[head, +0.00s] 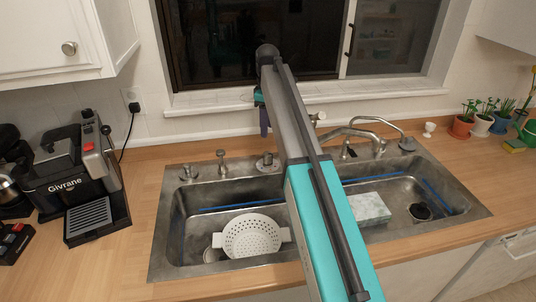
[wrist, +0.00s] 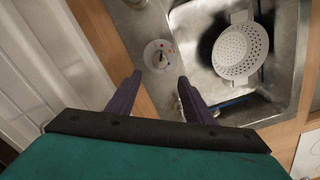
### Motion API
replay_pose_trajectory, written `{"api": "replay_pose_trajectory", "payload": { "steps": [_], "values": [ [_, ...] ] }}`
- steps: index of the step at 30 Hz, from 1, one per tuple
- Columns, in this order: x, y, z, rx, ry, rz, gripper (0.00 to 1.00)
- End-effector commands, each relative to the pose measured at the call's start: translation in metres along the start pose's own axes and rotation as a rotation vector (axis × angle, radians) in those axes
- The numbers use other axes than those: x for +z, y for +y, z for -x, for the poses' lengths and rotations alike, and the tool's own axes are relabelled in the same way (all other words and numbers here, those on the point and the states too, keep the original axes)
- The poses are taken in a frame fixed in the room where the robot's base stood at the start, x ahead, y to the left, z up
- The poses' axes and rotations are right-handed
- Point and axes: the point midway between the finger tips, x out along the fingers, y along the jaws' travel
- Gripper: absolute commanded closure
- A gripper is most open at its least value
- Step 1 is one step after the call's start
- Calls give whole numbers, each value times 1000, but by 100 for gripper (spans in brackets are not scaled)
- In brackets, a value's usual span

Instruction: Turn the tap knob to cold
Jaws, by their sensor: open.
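The tap knob (wrist: 159,56) is a round pale disc with small coloured marks around a darker centre. In the wrist view it sits on the metal sink deck, just beyond my two purple fingertips and roughly centred between them. In the head view the knob (head: 267,162) is at the back rim of the sink, left of my arm. My gripper (wrist: 160,76) is open and empty, with its fingers apart on either side of the line to the knob. In the head view my gripper (head: 263,118) hangs above and behind the knob, partly hidden by my arm.
The steel sink (head: 181,240) holds a white colander (head: 251,236), also in the wrist view (wrist: 240,50), and a pale box (head: 369,208). The curved faucet (head: 352,131) stands right of my arm. A window sill (head: 215,103) runs behind. A coffee machine (head: 80,180) stands left.

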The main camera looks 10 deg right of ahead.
Motion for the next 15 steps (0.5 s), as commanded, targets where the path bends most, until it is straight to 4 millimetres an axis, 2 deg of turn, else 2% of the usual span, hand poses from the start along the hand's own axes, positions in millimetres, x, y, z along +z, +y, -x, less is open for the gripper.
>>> {"api": "replay_pose_trajectory", "payload": {
  "steps": [8, 15],
  "values": [
    [1, 0, -5, -1, 0, -1, 53],
    [2, 0, -25, -2, -1, -2, 53]
  ]
}}
